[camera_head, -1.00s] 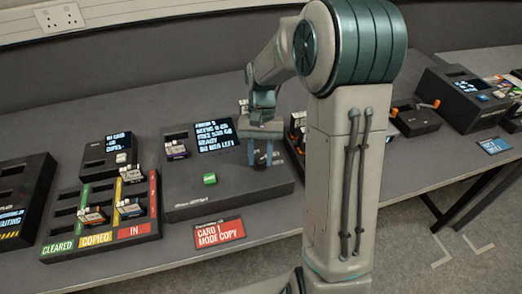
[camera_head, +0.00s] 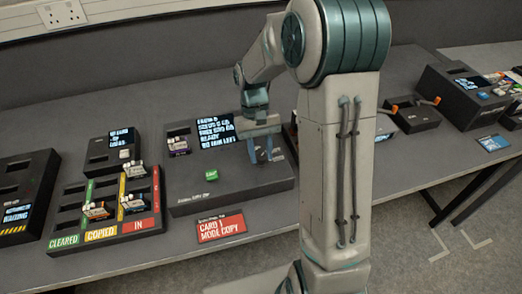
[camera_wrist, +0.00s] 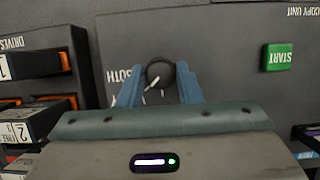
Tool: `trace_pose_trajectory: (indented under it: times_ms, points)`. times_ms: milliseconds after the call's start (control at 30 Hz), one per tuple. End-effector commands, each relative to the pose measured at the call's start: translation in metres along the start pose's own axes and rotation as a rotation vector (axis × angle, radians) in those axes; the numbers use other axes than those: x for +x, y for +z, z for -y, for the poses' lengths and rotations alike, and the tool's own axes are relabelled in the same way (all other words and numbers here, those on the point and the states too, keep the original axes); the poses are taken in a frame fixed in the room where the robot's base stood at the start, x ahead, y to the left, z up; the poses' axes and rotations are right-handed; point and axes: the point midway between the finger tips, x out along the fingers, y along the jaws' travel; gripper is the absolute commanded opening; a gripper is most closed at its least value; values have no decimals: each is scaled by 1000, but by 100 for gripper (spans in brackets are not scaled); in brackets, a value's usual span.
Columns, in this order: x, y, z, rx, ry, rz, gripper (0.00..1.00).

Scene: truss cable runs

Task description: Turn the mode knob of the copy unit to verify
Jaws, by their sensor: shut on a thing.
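The copy unit (camera_head: 240,186) is a dark box on the table, with a lit screen (camera_head: 215,130) and a green START button (camera_head: 211,174), which also shows in the wrist view (camera_wrist: 278,57). Its mode knob (camera_wrist: 159,73) is round and black with a white pointer line, which points down and slightly left in the wrist view. My gripper (camera_wrist: 160,86) is shut on the knob, one blue finger on each side. In the head view my gripper (camera_head: 263,160) points down at the unit's right part and hides the knob. Part of a "BOTH" label shows left of the knob; the verify mark cannot be made out.
A red card (camera_head: 221,228) reading "CARD 1 MODE COPY" lies before the unit. A sorting tray (camera_head: 105,235) with several drives stands left. A small box with a screen (camera_head: 99,158) stands behind it.

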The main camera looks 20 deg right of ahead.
Motion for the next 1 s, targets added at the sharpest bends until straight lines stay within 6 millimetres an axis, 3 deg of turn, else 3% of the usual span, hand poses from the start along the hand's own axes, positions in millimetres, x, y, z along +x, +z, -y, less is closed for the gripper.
trace_pose_trajectory:
  times_ms: [100,133,200,500,633,1000]
  points:
    - [-1,-1,0,1,0,-4,9]
    - [-1,-1,0,1,0,-4,34]
    - [-1,-1,0,1,0,-4,53]
    - [-1,0,0,1,0,-2,53]
    - [-12,-1,0,1,0,-4,53]
    - [-92,-1,1,0,-1,-7,53]
